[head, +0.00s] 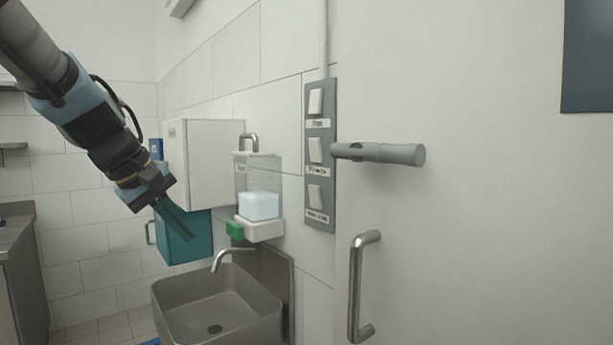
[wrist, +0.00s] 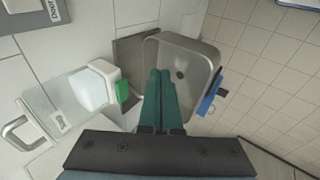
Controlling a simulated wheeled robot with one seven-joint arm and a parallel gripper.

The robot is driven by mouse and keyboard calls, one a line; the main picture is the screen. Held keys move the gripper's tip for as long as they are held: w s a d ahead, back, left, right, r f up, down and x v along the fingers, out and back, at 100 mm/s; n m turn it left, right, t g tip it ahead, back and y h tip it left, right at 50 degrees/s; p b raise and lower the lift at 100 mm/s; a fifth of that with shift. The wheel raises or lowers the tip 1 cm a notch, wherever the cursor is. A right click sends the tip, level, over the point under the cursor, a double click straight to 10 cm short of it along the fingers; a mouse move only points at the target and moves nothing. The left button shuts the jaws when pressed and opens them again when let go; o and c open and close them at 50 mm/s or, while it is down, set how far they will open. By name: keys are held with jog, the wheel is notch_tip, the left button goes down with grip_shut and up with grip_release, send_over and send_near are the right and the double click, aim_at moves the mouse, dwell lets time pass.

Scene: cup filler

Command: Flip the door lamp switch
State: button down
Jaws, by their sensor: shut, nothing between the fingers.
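A grey switch panel (head: 320,157) is mounted upright on the tiled wall beside the white door. It carries three white rocker switches, a top one (head: 316,101), a middle one (head: 315,150) and a bottom one (head: 315,196), each with a label below that is too small to read surely. The panel's corner also shows at the top left of the wrist view (wrist: 30,14). My gripper (head: 190,236) has green fingers, is shut and empty, and points down in front of the teal box. It is well left of the panel, touching nothing visible.
A soap dispenser (head: 258,200) with a green lever (head: 235,230) hangs between my gripper and the panel. A metal sink (head: 180,307) is below. A white cabinet (head: 205,150) and teal box (head: 182,247) are behind.

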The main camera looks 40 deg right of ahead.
jog(key=s+d+r+g+h, duration=0.1)
jog(key=s+d+r, duration=0.2)
jog(key=d+r, duration=0.2)
jog(key=s+d+r+h+p, duration=0.1)
jog(key=s+d+r+h, duration=0.1)
jog(key=d+r, duration=0.4)
jog(key=shift+s+r+m+g, duration=0.3)
jog(key=shift+s+r+g, duration=0.1)
jog(key=shift+s+r, duration=0.1)
jog(key=p, duration=0.5)
send_near(314, 198)
jog(key=x, duration=0.5)
jog(key=shift+d+f, duration=0.15)
jog(key=shift+d, duration=0.05)
